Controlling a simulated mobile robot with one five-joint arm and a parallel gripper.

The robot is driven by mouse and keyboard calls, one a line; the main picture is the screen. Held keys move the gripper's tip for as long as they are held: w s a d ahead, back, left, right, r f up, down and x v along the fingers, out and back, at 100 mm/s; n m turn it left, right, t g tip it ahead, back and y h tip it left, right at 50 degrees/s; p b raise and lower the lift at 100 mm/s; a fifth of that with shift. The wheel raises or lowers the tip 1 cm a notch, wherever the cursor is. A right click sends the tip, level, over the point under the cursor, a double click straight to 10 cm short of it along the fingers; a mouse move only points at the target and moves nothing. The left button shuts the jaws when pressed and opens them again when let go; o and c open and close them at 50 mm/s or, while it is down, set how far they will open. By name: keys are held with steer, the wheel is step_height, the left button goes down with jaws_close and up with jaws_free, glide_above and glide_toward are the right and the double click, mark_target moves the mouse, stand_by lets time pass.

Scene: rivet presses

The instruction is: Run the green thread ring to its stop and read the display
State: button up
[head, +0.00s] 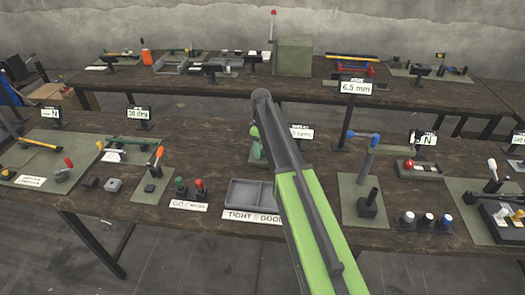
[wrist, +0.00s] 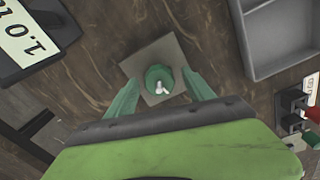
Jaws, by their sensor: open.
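The green thread ring (wrist: 158,79) shows in the wrist view as a round green piece with a pale pin or stud at its centre. It stands over a square grey plate (wrist: 138,64). My gripper (wrist: 161,77) is open, with one green finger on each side of the ring; I cannot tell whether they touch it. In the head view my arm hides part of a display (head: 302,133) and most of the green fixture (head: 256,148).
A grey divided tray (wrist: 280,35) lies beside the ring's plate; it also shows in the head view (head: 250,194). Red and green plug handles (head: 190,190) stand left of it. Bare wood lies around the plate.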

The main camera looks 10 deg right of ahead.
jaws_close()
steer(key=shift+d, duration=0.2)
steer(key=shift+a, duration=0.1)
steer(key=shift+m, duration=0.3)
